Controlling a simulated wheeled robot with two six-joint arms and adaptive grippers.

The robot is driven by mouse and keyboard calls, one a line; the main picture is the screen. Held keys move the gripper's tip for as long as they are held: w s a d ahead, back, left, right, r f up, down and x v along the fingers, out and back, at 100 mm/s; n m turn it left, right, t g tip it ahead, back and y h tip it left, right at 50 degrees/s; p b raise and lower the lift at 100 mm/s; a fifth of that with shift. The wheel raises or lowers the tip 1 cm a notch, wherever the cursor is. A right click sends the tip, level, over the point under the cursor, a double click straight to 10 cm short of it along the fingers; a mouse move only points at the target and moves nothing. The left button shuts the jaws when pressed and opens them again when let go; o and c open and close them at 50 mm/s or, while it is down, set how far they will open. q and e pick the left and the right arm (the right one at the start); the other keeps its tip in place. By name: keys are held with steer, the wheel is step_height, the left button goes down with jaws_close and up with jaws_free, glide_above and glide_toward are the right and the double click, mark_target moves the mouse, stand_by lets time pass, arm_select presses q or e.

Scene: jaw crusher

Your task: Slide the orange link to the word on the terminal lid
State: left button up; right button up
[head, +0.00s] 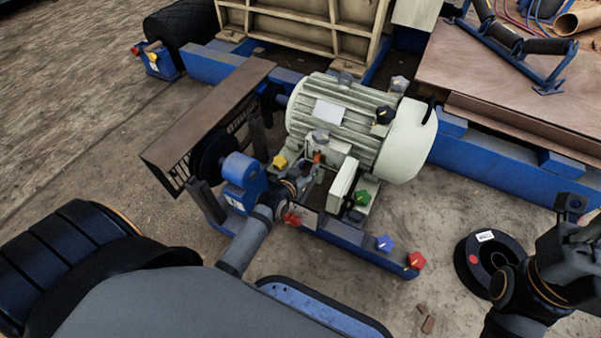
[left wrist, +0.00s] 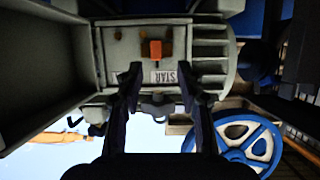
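The orange link (left wrist: 155,50) sits upright on the grey terminal board (left wrist: 122,45) of the motor. It also shows as a small orange spot in the head view (head: 317,157). A pale label with the letters STAR (left wrist: 172,76) lies just beside the link. The pale lid (head: 342,184) stands open at the terminal box; any word on it is unreadable. My left gripper (left wrist: 159,78) is open, with its two dark fingers apart in front of the board and nothing between them. It reaches the box in the head view (head: 308,172). My right gripper (head: 583,232) is partly cut off at the right edge.
The ribbed motor (head: 335,110) stands on a blue frame (head: 365,256). Several coloured knobs surround the box, including a green one (head: 362,197) and a red one (head: 291,218). A belt guard (head: 205,115) rises on the left. A black disc (head: 480,262) lies on open ground.

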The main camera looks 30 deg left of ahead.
arm_select(q)
steer(key=v, duration=0.6)
steer(key=shift+s+r, duration=0.2)
steer(key=shift+s, duration=0.1)
